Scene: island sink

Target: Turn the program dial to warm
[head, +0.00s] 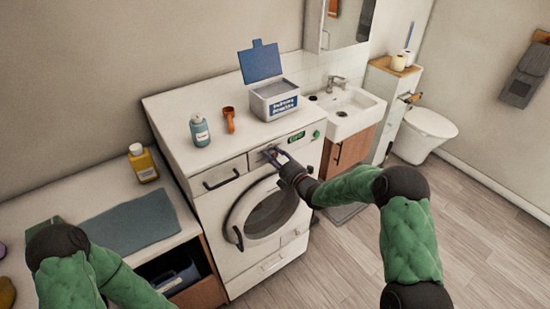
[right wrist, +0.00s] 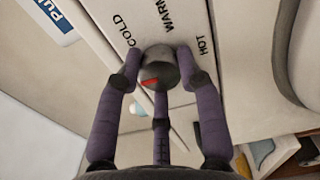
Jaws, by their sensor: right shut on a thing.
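The program dial (right wrist: 157,64) is a round grey knob with a red pointer mark, shown in the right wrist view. The labels COLD (right wrist: 125,35), WARM (right wrist: 168,16) and HOT (right wrist: 202,45) are printed around it. In the head view my right gripper (head: 276,156) is at the front panel of the washing machine (head: 222,213). My left gripper is out of view.
On the machine top stand a teal bottle (head: 200,132), an orange scoop (head: 229,121) and an open powder box (head: 272,104). A yellow bottle (head: 143,165) stands on the lower counter at left. A sink (head: 347,108) is to the right. The wooden floor (head: 335,265) in front is clear.

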